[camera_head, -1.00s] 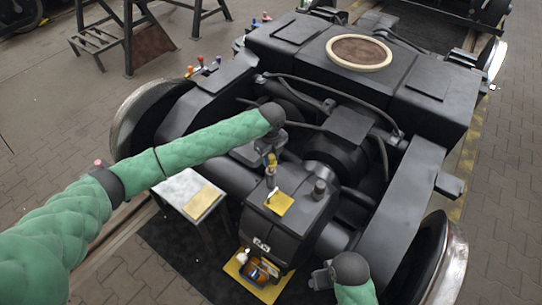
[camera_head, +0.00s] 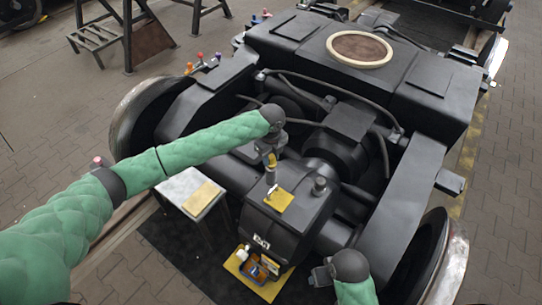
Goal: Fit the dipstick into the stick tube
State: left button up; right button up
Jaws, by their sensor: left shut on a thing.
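My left gripper (camera_head: 272,152) points down over the dark gearbox housing (camera_head: 287,222) at the middle of the bogie. It is shut on the dipstick (camera_head: 271,161), whose yellow top shows just below the fingers. The stick reaches down towards a small pale upright piece at the yellow plate (camera_head: 279,200), which looks like the stick tube (camera_head: 270,190). The parts are too small to tell whether the stick's tip is inside the tube or just above it. My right gripper (camera_head: 321,275) is low, beside the housing's front right; its fingers are too dark to read.
A small tray (camera_head: 241,268) with bottles and a blue box lies on the floor before the housing. A low table (camera_head: 178,187) with a tan sheet stands left. Wheels (camera_head: 136,115) flank the frame. Hoses and a dark cap (camera_head: 320,185) are near the gripper.

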pick_arm(q)
jog(key=shift+f+b, duration=0.3)
jog(key=shift+f, duration=0.85)
pick_arm(e)
jog(key=shift+f, duration=0.3)
pick_arm(q)
jog(key=o, duration=1.2)
jog(key=shift+c, duration=0.2)
jog(key=shift+r+b, duration=0.8)
jog(key=shift+r, duration=3.1)
pick_arm(e)
jog(key=shift+s+d+r, duration=0.1)
jog(key=shift+s+r, duration=0.15)
jog(key=shift+r, duration=0.5)
jog(key=shift+s+r, duration=0.25)
jog(key=shift+r, duration=0.45)
jog(key=shift+s+d+r, duration=0.1)
jog(key=shift+s+r, duration=0.15)
jog(key=shift+r, duration=0.5)
jog(key=shift+f, duration=0.1)
